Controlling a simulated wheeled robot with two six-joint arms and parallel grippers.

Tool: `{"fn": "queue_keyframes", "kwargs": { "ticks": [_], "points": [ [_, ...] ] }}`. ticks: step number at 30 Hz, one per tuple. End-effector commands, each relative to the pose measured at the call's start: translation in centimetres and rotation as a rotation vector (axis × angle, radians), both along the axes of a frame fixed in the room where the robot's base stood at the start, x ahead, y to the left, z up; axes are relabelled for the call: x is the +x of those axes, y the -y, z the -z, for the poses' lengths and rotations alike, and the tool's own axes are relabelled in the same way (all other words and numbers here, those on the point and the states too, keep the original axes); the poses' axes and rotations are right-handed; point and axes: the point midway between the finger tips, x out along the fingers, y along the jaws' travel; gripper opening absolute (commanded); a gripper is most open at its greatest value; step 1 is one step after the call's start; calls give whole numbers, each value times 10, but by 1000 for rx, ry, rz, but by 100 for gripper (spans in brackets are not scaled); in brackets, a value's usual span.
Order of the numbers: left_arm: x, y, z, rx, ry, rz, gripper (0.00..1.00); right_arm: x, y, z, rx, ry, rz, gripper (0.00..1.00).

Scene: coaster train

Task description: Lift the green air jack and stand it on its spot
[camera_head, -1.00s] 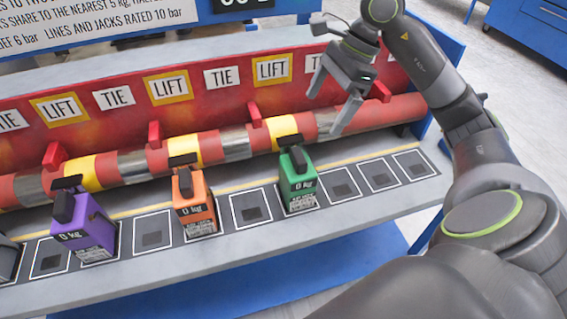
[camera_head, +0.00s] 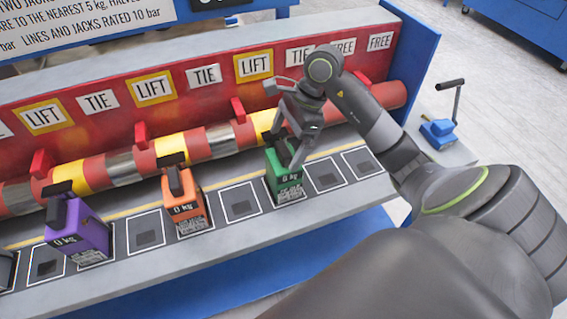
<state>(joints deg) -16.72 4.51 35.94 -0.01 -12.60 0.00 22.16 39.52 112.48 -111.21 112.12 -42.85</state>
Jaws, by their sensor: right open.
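The green air jack (camera_head: 289,190), marked 0 kg and with a black top, stands upright on a square of the dark strip (camera_head: 261,216) in front of the red and yellow pipe. My right gripper (camera_head: 283,150) is open at the top of the green jack, with its fingers pointing down. One finger overlaps the jack's top in the picture; I cannot tell if it touches. White-outlined squares without jacks show on both sides, an empty square (camera_head: 240,203) to the left and another (camera_head: 323,175) to the right. My left gripper is out of view.
An orange jack (camera_head: 184,207) and a purple jack (camera_head: 78,238) stand to the left on the same strip. The striped pipe (camera_head: 120,164) with red handles runs close behind. LIFT, TIE and FREE signs line the red panel (camera_head: 230,92). A blue pump (camera_head: 438,134) stands at the right.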

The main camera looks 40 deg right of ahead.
Motion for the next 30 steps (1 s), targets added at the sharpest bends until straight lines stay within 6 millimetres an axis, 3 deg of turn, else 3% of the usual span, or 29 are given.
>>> {"fn": "queue_keyframes", "kwargs": {
  "ticks": [12, 21, 30],
  "points": [
    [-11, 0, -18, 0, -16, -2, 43, 4, -13, 45, 3, -1, 0, 100],
    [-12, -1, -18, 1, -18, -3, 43, 5, -13, 49, 0, 0, -1, 100],
    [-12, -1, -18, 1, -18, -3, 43, 5, -13, 49, 1, 1, -1, 62]
  ]
}}
